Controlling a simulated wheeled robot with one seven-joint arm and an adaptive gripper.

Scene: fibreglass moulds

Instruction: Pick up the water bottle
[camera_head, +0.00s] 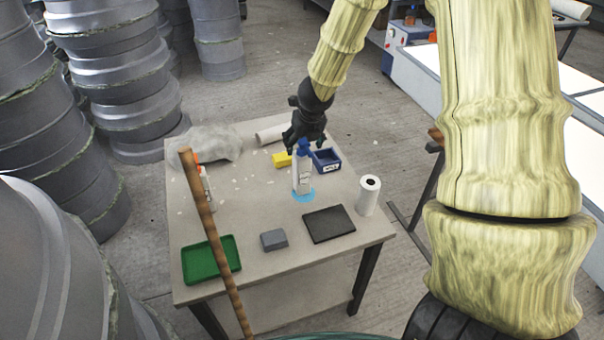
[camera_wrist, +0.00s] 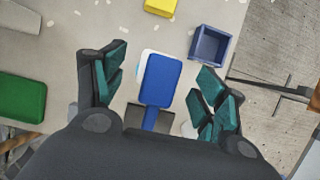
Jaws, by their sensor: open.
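The water bottle (camera_head: 302,181) has a pale body and a blue top, and stands upright on a light-blue round patch on the table. My gripper (camera_head: 305,142) is above it, pointing down at its blue top. In the wrist view the blue top of the bottle (camera_wrist: 160,80) shows between the two spread fingers of my gripper (camera_wrist: 161,68), with gaps on both sides. Most of the bottle's body is hidden under its top there. The gripper is open and holds nothing.
On the table (camera_head: 260,262) a blue bin (camera_head: 327,161) and yellow block (camera_head: 282,160) are close behind the bottle. A white roll (camera_head: 368,195), dark pad (camera_head: 329,224), grey block (camera_head: 273,240) and green tray (camera_head: 199,261) surround it. A brown pole (camera_head: 213,235) crosses the left side.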

